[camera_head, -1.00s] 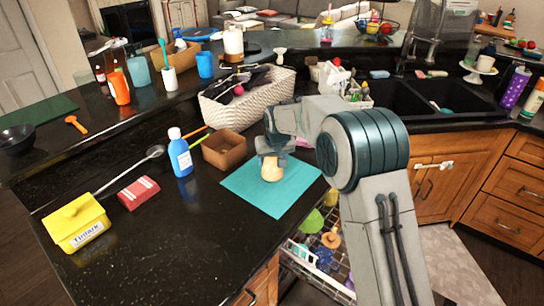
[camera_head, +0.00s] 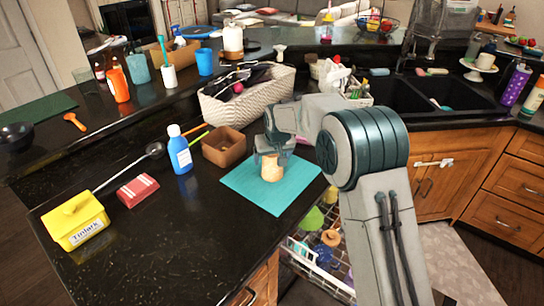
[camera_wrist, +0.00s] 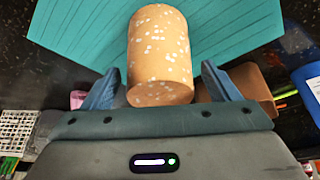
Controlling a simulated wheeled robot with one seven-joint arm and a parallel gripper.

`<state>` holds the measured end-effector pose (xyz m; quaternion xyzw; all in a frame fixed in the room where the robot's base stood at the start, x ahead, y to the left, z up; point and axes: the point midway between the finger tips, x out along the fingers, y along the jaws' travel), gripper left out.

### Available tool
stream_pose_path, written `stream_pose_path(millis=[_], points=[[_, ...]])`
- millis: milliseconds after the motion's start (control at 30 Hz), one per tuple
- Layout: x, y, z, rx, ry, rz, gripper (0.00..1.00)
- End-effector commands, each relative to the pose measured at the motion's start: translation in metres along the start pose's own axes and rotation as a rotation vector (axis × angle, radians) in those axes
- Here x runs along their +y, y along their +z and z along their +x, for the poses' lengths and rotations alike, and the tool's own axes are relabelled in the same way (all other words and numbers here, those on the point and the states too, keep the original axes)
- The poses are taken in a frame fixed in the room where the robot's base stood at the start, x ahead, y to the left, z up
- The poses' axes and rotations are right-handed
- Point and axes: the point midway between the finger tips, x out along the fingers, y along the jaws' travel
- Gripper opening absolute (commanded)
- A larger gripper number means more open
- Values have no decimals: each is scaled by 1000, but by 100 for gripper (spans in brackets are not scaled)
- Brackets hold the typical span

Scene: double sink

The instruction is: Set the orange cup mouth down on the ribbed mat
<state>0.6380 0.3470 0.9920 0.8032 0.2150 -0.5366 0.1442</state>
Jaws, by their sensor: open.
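The orange cup (camera_head: 271,172), pale orange with white speckles, stands on the teal ribbed mat (camera_head: 242,183). In the wrist view the cup (camera_wrist: 160,50) shows a closed speckled end towards my gripper; its mouth is hidden at the far end, against the mat (camera_wrist: 75,25). My gripper (camera_head: 272,158) is just above the cup, pointing down, with its fingers around the upper part. In the wrist view my gripper (camera_wrist: 160,88) is open, with a gap between each finger and the cup.
A brown square box (camera_head: 224,148) and a blue bottle (camera_head: 180,155) stand left of the mat. A woven white basket (camera_head: 247,103) is behind. An open dishwasher rack (camera_head: 318,250) lies below the counter's edge. The dark counter in front left of the mat is clear.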

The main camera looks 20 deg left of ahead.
Motion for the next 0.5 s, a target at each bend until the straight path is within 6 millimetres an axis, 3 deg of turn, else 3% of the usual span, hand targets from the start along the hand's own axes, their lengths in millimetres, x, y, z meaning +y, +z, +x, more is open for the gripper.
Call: stream_pose_path(millis=[267,500], points=[[0,0,-19,3,0,0,82],[0,-1,-71,5,0,1,82]])
